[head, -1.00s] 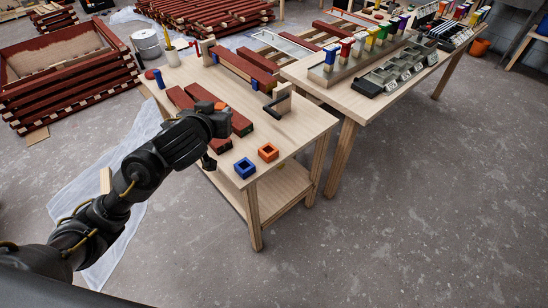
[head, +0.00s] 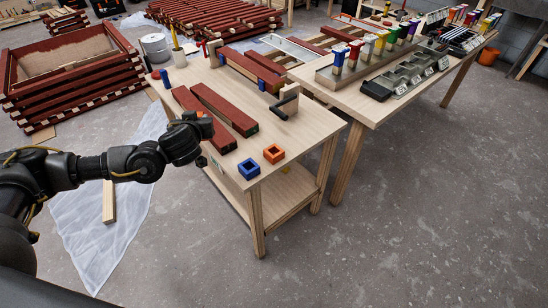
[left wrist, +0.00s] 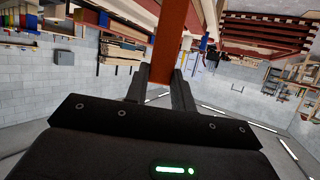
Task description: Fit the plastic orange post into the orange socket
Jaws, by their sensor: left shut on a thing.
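The orange socket (head: 273,153), a square block with an open top, sits on the near right corner of the wooden workbench (head: 300,133). My left gripper (head: 199,125) is at the bench's left edge, left of the socket and apart from it. It is shut on the orange post; only a small orange piece of the post (head: 200,114) shows above it in the head view. In the left wrist view the post (left wrist: 175,35) runs up from between the fingers (left wrist: 160,85). Its lower end is hidden. My right gripper is not in view.
A blue socket (head: 248,168) stands just left of the orange one. Two dark red battens (head: 224,108) lie behind my gripper. A second table (head: 350,97) holds a rack of coloured posts and trays. Bench space around the sockets is clear.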

